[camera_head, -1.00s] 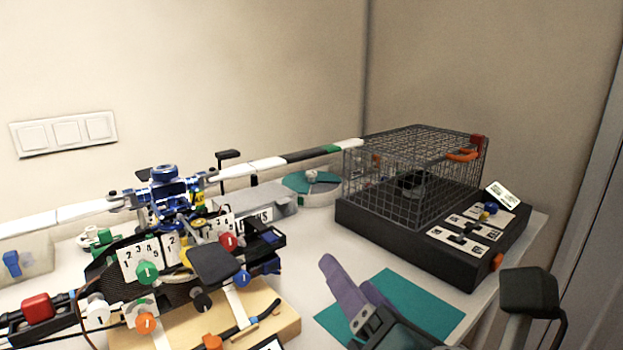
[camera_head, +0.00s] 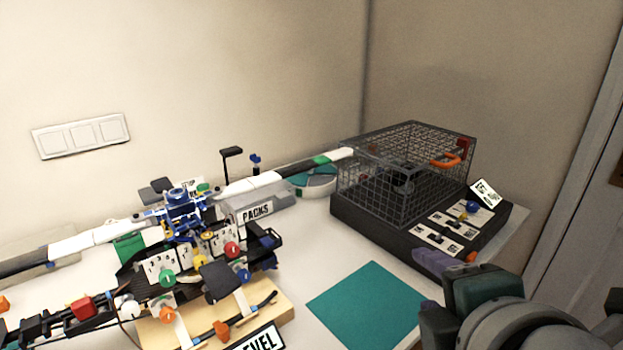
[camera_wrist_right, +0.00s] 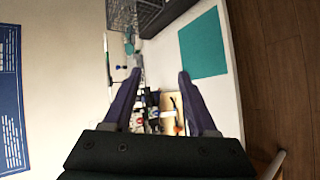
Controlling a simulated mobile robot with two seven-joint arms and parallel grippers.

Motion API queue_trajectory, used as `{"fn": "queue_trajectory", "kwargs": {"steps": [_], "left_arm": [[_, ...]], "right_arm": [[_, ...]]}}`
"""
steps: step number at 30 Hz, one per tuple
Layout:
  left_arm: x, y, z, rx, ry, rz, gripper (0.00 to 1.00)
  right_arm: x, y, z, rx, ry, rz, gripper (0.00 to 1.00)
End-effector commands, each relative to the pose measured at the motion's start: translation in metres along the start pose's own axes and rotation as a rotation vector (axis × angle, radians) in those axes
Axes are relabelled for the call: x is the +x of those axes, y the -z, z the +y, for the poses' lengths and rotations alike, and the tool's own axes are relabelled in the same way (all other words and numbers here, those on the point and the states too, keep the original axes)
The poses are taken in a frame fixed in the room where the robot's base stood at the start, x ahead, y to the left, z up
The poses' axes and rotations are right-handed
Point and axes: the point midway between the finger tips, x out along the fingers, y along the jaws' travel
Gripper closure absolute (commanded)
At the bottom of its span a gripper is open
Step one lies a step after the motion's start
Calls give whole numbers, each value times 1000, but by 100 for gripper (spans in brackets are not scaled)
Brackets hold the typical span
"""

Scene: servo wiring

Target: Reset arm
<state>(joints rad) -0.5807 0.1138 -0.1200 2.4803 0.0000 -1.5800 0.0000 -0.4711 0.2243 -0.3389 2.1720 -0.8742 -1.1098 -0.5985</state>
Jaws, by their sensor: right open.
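My right gripper (camera_head: 440,262) is at the lower right of the head view, in front of the black base of the wire cage. One purple finger shows there, and the rest is hidden by the arm. In the right wrist view my right gripper (camera_wrist_right: 159,74) has its two purple fingers spread apart with nothing between them. It is above and away from the table, beside the teal mat (camera_head: 370,305). My left gripper is not in view.
A wire cage (camera_head: 400,165) on a black base with switches stands at the back right. The teal mat is bare.

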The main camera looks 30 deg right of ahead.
Motion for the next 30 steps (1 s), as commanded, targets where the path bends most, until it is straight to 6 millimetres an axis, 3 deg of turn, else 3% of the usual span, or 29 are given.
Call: {"fn": "queue_trajectory", "kwargs": {"steps": [12, 17, 21, 25, 27, 30], "left_arm": [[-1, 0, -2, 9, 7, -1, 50], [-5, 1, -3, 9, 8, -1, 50], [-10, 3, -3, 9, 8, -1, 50], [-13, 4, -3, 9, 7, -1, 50], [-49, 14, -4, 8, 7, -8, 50], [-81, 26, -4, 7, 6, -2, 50]], "right_arm": [[-2, -2, -4, 62, 38, -2, 42], [-20, -7, -34, 424, 278, -24, 42], [-56, 2, -63, 804, 574, -64, 42], [-99, 19, -77, 1070, 839, -107, 42], [-118, 13, -45, 1065, 835, -107, 42], [-134, 8, -17, 1061, 833, -106, 42]]}}
